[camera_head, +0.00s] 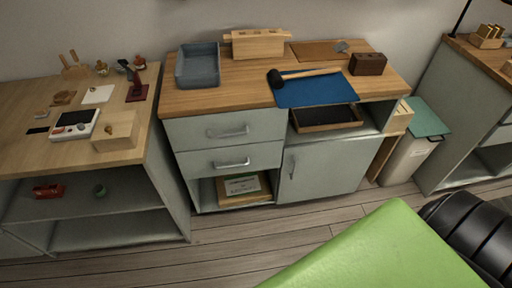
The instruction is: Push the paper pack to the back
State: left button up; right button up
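The paper pack (242,185) is a flat pack with a white and green label. It sits in the low open cubby at the bottom left of the middle cabinet (328,173), near the opening. It rests on a flat wooden-coloured board or tray (257,194). The back of the cubby is dark, and the depth behind the pack cannot be made out.
Above the cubby are two grey drawers (226,129) with bar handles, both shut. A hinged door (325,168) is to its right. A left workbench (165,180) stands close by. Wooden floor (215,245) lies bare in front of the cubby.

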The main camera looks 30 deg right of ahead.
aim_at(238, 189)
jog(key=z, duration=0.8)
